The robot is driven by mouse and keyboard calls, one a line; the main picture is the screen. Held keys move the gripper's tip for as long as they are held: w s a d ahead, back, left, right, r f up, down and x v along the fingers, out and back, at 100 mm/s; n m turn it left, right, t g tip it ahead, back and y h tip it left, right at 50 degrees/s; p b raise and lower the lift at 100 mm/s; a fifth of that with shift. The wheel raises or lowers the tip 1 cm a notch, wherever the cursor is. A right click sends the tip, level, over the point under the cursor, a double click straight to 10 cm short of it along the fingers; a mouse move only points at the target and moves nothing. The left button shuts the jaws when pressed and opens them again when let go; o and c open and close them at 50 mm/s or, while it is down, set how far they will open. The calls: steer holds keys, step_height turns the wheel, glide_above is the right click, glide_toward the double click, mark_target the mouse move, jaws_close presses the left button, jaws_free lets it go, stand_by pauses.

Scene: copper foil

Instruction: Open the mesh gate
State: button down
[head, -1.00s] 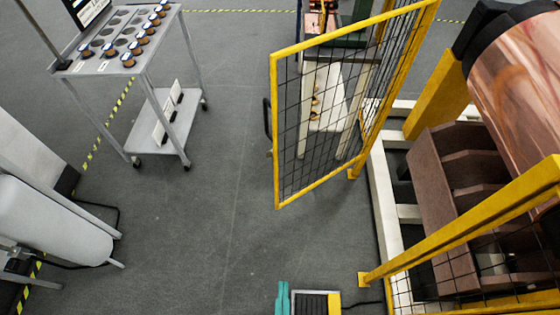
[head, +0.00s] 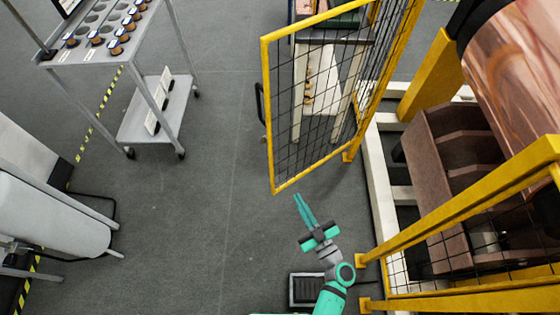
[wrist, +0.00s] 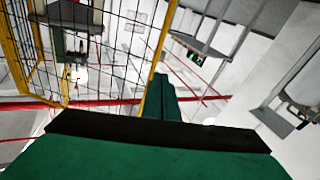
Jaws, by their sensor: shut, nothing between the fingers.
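The mesh gate (head: 268,120) has a yellow frame with dark wire mesh. In the head view it stands swung out to the left from the fence line. A dark handle (head: 260,103) is on its free left edge. My gripper (head: 299,197) is just below the gate's lower free corner, apart from it in the picture. Its two teal fingers are shut together and hold nothing. In the wrist view the fingers (wrist: 161,78) point up the picture, with the gate's yellow edge (wrist: 164,38) right behind or beside them; I cannot tell whether they touch.
A fixed yellow fence (head: 460,213) and machinery with a copper roll (head: 520,80) fill the right side. A grey cart (head: 155,118) stands upper left, a grey cylinder (head: 55,220) lower left. The floor (head: 205,210) between them and the gate is clear.

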steer(key=w+d+f+g+y, duration=0.1)
steer(key=w+f+g, duration=0.25)
steer(key=w, duration=0.35)
glide_toward(274, 155)
steer(key=shift+t, duration=0.45)
steer(key=x, duration=0.6)
steer(key=shift+w+a+f, duration=0.1)
steer(key=shift+w+f, duration=0.05)
steer(key=shift+f, duration=0.15)
